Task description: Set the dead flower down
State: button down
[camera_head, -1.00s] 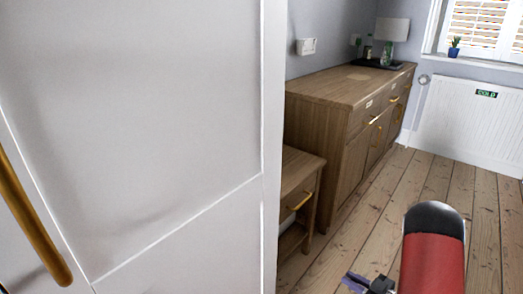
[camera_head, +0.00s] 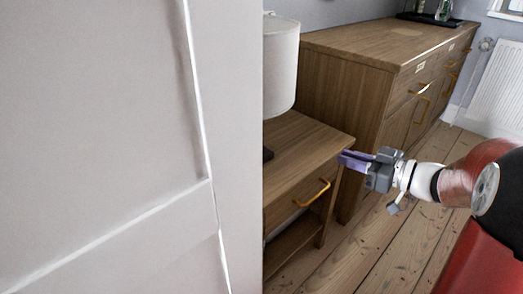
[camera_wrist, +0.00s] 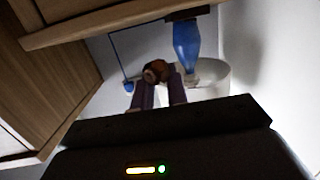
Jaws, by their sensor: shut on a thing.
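My gripper (camera_head: 345,160) is at the front right corner of the small wooden bedside cabinet (camera_head: 305,148), about level with its top in the head view. Whether it touches the cabinet, I cannot tell. In the wrist view, the purple fingers of my gripper (camera_wrist: 156,84) are shut on a small brown, withered-looking thing (camera_wrist: 155,70), likely the dead flower. It is too small to make out in the head view. The wrist view looks upside down, with the wooden edge (camera_wrist: 120,22) across its top.
A lamp with a white shade (camera_head: 281,62) stands on the cabinet; its blue base (camera_wrist: 186,45) shows in the wrist view. A white door or panel (camera_head: 110,130) blocks the left. A long wooden sideboard (camera_head: 370,42) stands behind. Floorboards (camera_head: 375,235) lie clear in front.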

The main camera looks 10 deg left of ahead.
notch_tip(320, 180, up, 2)
jog(key=s, duration=0.2)
jog(key=p, duration=0.3)
send_over(283, 151)
jog(key=s+d, duration=0.1)
jog(key=shift+s+d+r, duration=0.1)
jog(key=shift+r, duration=0.25)
jog(key=f, duration=0.2)
jog(key=shift+w+a+f, duration=0.25)
jog(key=shift+f, duration=0.15)
notch_tip(283, 151, down, 4)
jog(key=shift+r, duration=0.1)
jog(key=shift+w+a+f, duration=0.25)
jog(key=shift+a, duration=0.1)
